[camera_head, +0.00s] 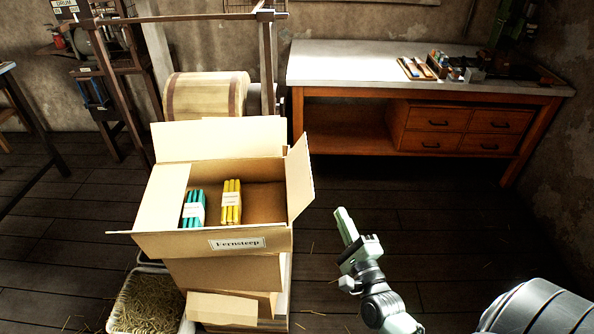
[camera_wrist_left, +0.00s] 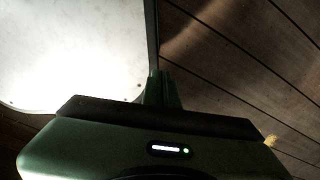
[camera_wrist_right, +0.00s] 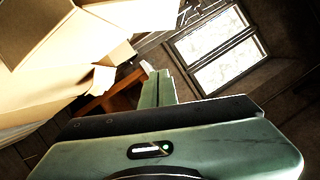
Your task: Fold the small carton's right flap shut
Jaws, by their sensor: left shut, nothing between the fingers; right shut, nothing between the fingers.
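The small carton (camera_head: 215,243) stands open on a stack of boxes in the head view. Its right flap (camera_head: 300,177) stands up, leaning slightly outward. The back flap (camera_head: 220,139) is upright and the left flap (camera_head: 160,197) is also open. Inside are a teal bundle (camera_head: 193,209) and a yellow bundle (camera_head: 231,202). My right gripper (camera_head: 344,224) is shut and empty, to the right of the carton and apart from it. In the right wrist view my right gripper (camera_wrist_right: 157,88) shows with carton cardboard at upper left. My left gripper (camera_wrist_left: 161,88) is shut and empty, seen only in its wrist view.
A workbench (camera_head: 430,68) with drawers stands at the back right, with small items on top. A large drum (camera_head: 206,95) is behind the carton. A bin of straw (camera_head: 146,300) is at the lower left. The floor right of the carton is clear.

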